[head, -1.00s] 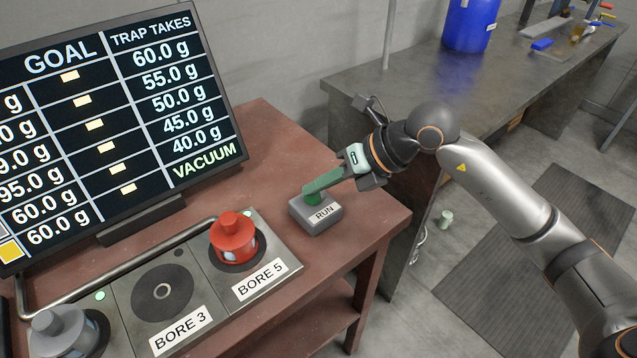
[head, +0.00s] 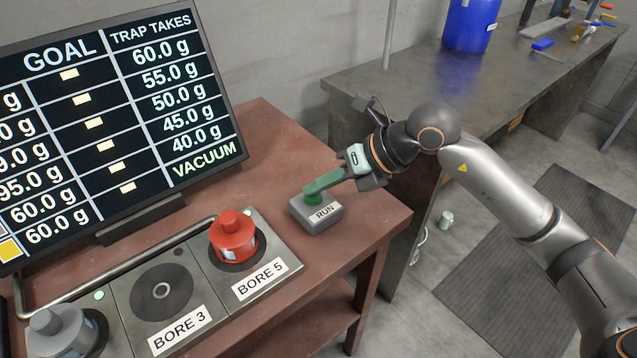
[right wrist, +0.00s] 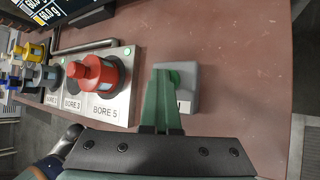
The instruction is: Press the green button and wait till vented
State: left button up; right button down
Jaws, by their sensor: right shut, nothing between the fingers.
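The grey RUN box (head: 325,217) sits near the right edge of the red-brown table. Its green button is mostly hidden under my fingertips in the head view; a green part of it shows at the fingertips in the right wrist view (right wrist: 174,78). My right gripper (head: 311,192) is shut and empty, its green fingers over the button. They appear to touch it, but I cannot tell how far it is pressed. The monitor (head: 110,130) shows VACUUM in green at the lower right of its screen. My left gripper is not in view.
A red-capped canister (head: 232,238) stands in BORE 5, left of the box. BORE 3 (head: 162,292) has no canister on it. A grey one (head: 60,330) stands at lower left. A dark bench (head: 400,85) with a blue drum (head: 470,22) stands behind. Bare tabletop lies behind the box.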

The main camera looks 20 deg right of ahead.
aim_at(320, 198)
jog(key=shift+s+f, duration=0.15)
jog(key=shift+f, duration=0.1)
notch_tip(320, 198, up, 6)
jog(key=p, duration=0.4)
jog(key=shift+r+p, duration=0.25)
jog(key=shift+p, duration=0.1)
dwell(0.4)
